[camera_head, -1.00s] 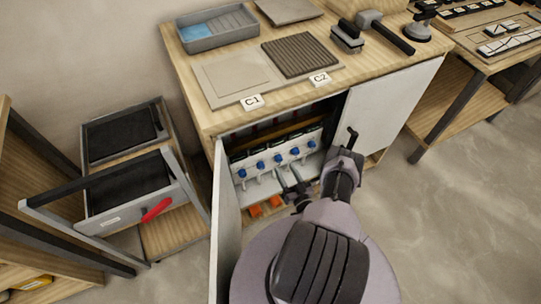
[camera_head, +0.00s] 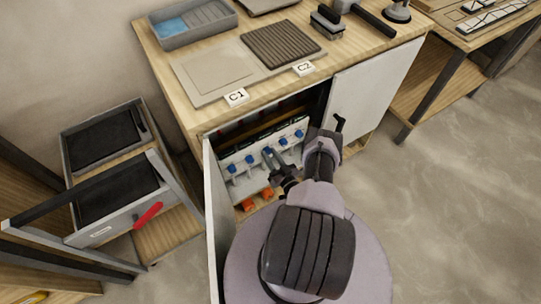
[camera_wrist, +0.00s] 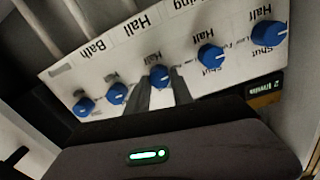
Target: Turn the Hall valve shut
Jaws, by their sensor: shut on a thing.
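A white valve panel (camera_wrist: 65,78) with several blue knobs is inside the open cabinet; the head view also shows the panel. In the wrist view, the label that seems to read Hall stands above the middle blue knob (camera_wrist: 159,73). My gripper (camera_wrist: 161,88) has one dark finger on each side of this knob and is shut on it. The knob's white mark is small, and I cannot read its exact setting.
The cabinet's left door (camera_head: 214,215) stands open close to my arm; the right door (camera_head: 373,95) is beside it. Orange items (camera_head: 249,203) lie under the panel. An open drawer (camera_head: 115,215) with a red handle is at left. Floor at right is clear.

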